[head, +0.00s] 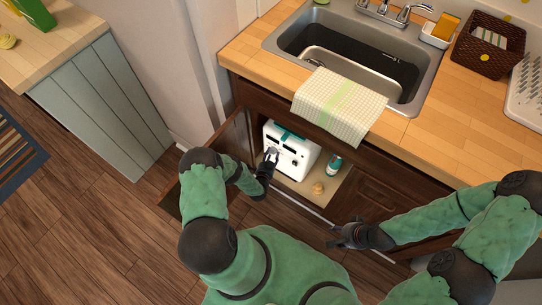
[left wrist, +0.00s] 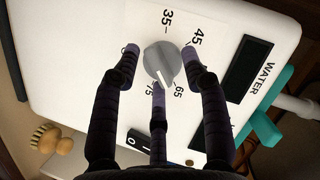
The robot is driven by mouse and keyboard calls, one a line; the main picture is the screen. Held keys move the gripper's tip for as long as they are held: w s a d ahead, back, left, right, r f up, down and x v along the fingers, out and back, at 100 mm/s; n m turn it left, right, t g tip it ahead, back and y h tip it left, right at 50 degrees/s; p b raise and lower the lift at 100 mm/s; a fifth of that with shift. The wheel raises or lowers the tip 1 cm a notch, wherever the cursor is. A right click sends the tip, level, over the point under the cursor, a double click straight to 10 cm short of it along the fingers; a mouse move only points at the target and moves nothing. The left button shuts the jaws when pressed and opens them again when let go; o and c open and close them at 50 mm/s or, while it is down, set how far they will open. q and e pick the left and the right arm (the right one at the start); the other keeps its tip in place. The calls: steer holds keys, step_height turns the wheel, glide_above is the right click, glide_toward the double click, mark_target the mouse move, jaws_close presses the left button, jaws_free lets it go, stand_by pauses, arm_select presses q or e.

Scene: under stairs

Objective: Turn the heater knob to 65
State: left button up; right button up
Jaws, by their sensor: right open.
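The white heater (head: 290,150) stands inside the open cabinet under the sink. In the left wrist view its panel shows a grey knob (left wrist: 162,62) with the marks 35, 45, 65 and 75 around it. The knob's narrow end points down in that view, between 75 and 65. My left gripper (head: 270,158) is at the heater's front. In the left wrist view its fingers (left wrist: 160,58) stand spread around the knob, with a small gap on the left; contact on the right is unclear. My right gripper (head: 345,236) is open and empty, outside the cabinet.
The cabinet's open door (head: 172,195) is beside my left arm. A teal-and-white can (head: 334,165) and a wooden brush (head: 318,188) stand right of the heater. A checked towel (head: 340,103) hangs over the counter edge above.

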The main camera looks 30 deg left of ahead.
arm_select(q)
steer(key=shift+d, duration=0.15)
steer(key=v, duration=1.2)
stand_by(0.4)
